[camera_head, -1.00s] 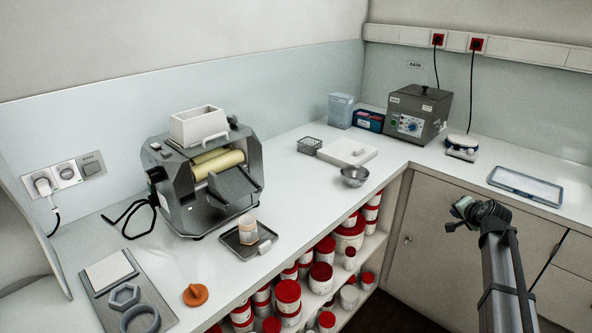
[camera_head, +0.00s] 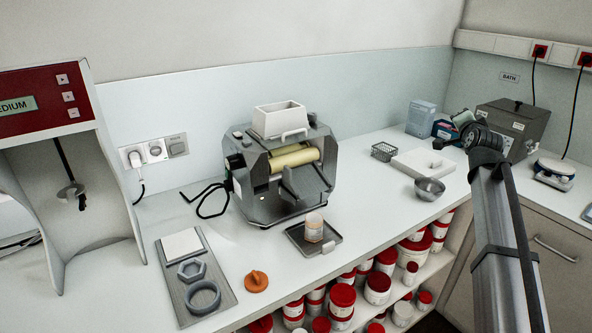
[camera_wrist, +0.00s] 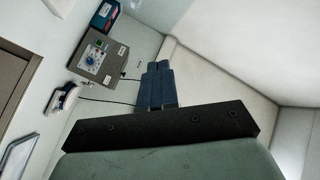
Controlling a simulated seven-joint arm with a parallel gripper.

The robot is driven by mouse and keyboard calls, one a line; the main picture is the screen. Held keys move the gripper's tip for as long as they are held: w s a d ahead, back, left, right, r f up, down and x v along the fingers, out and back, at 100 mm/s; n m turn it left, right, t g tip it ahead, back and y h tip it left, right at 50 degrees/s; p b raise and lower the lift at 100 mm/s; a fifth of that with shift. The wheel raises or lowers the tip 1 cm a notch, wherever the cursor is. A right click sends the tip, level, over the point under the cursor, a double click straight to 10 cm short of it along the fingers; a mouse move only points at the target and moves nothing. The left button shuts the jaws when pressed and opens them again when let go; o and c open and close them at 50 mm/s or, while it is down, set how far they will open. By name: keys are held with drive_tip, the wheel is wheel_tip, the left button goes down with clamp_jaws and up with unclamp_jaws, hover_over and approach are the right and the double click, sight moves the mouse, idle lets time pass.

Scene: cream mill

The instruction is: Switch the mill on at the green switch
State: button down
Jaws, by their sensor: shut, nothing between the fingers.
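The grey mill (camera_head: 262,205) stands on the bench in the middle of the head view, with pale yellow rollers (camera_head: 294,159) and a white hopper (camera_head: 278,121) on top. A wall switch (camera_head: 177,146) with a label sits by the sockets left of the mill. My gripper (camera_head: 438,144) is up at the right of the mill, well apart from it. Its blue fingers (camera_wrist: 157,84) are together and empty in the wrist view.
A small tray (camera_head: 331,250) with a jar (camera_head: 314,227) stands before the mill. A steel bowl (camera_head: 429,189) and white slab (camera_head: 410,163) lie to the right. A red-topped mixer (camera_head: 40,100) stands far left.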

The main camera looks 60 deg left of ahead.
drive_tip(key=s+a+r+n+g+y, duration=0.1)
drive_tip(key=s+a+r+n+y, duration=0.3)
drive_tip(key=s+a, duration=0.85)
drive_tip(key=s+a+r+g+y, duration=0.15)
drive_tip(key=s+a+r, duration=0.45)
drive_tip(key=s+a, duration=0.6)
drive_tip(key=s+a+r+n+g+y, duration=0.2)
drive_tip(key=s+a+g, duration=0.15)
drive_tip(key=s, duration=0.85)
drive_tip(key=s+a+r+n+g+y, duration=0.2)
drive_tip(key=s+a+r+n, duration=0.15)
drive_tip(key=s, duration=0.85)
drive_tip(key=s+a+r+n+g+y, duration=0.15)
drive_tip(key=s+a, duration=0.25)
drive_tip(key=s, duration=0.9)
drive_tip(key=s+a+f+n+t+h, duration=0.1)
drive_tip(key=s+a+f+h, duration=0.1)
drive_tip(key=a+f+h, duration=0.3)
drive_tip(key=s+a+f+n+t+h, duration=0.1)
drive_tip(key=f+h, duration=0.1)
drive_tip(key=f, duration=0.5)
drive_tip(key=s+d+f+n+h, duration=0.2)
drive_tip(key=d+f+h, duration=0.2)
drive_tip(key=f+h, duration=0.1)
drive_tip(key=s+d+f+n+h, duration=0.2)
drive_tip(key=d+f+n+h, duration=0.1)
drive_tip(key=f+h, duration=0.3)
drive_tip(key=shift+s+d+f+t, duration=0.35)
drive_tip(key=shift+d+f, duration=0.35)
drive_tip(key=shift+f, duration=0.6)
